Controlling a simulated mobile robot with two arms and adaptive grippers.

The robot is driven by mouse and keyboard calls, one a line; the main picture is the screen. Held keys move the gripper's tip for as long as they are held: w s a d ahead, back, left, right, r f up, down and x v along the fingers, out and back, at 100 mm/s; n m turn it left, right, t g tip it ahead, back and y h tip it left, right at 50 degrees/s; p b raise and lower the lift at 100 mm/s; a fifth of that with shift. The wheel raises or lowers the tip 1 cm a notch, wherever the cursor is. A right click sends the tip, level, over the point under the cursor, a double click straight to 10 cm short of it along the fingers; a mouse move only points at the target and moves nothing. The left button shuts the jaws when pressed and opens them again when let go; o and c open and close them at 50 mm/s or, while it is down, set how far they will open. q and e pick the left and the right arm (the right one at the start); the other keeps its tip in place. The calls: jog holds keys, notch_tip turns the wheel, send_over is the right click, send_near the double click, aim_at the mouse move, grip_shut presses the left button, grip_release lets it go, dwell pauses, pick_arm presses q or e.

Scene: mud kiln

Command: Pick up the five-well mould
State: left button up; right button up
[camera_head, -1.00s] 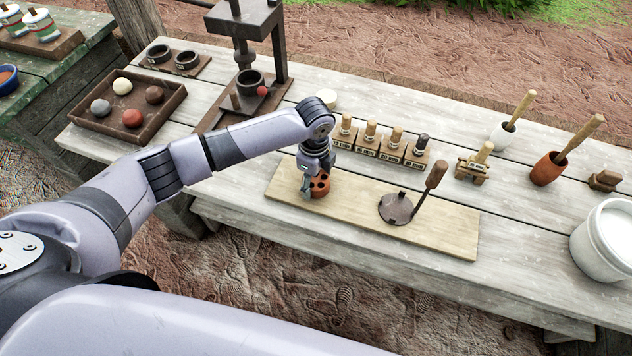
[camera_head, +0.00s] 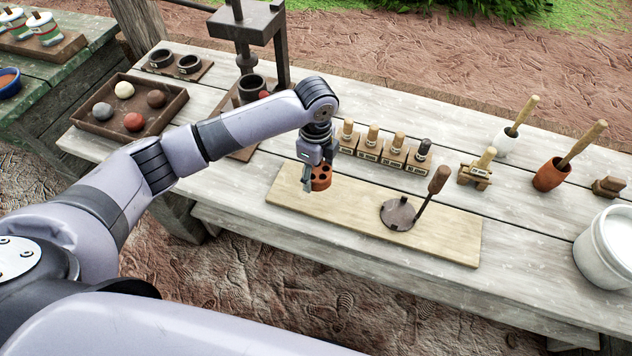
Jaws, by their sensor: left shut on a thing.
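The five-well mould (camera_head: 322,178) is a small round orange-red block with dark holes in its top. My left gripper (camera_head: 312,178) is shut on it, with one finger showing at its left side. The mould is held over the left part of the pale wooden board (camera_head: 350,205), and appears raised a little above it. The gripper hides the mould's left and upper part. My right gripper is not in view.
On the board's right lies a dark round disc (camera_head: 397,214) with a wooden-handled tool (camera_head: 436,185). Several stamps on blocks (camera_head: 394,152) stand just behind. A press (camera_head: 262,30) and a tray of balls (camera_head: 160,120) are left. A white bucket (camera_head: 605,250) is far right.

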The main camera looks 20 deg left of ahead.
aim_at(316, 170)
pick_arm(q)
notch_tip(316, 170, up, 14)
jog(key=b, duration=0.2)
jog(key=s+a+n, duration=0.1)
jog(key=s+n, duration=0.6)
jog(key=n, duration=0.3)
jog(key=s+a+f+n, duration=0.1)
jog(key=s+a+n, duration=0.1)
jog(key=s+n, duration=0.5)
jog(key=n, duration=0.3)
jog(key=shift+a, duration=0.3)
jog(key=shift+f, duration=0.1)
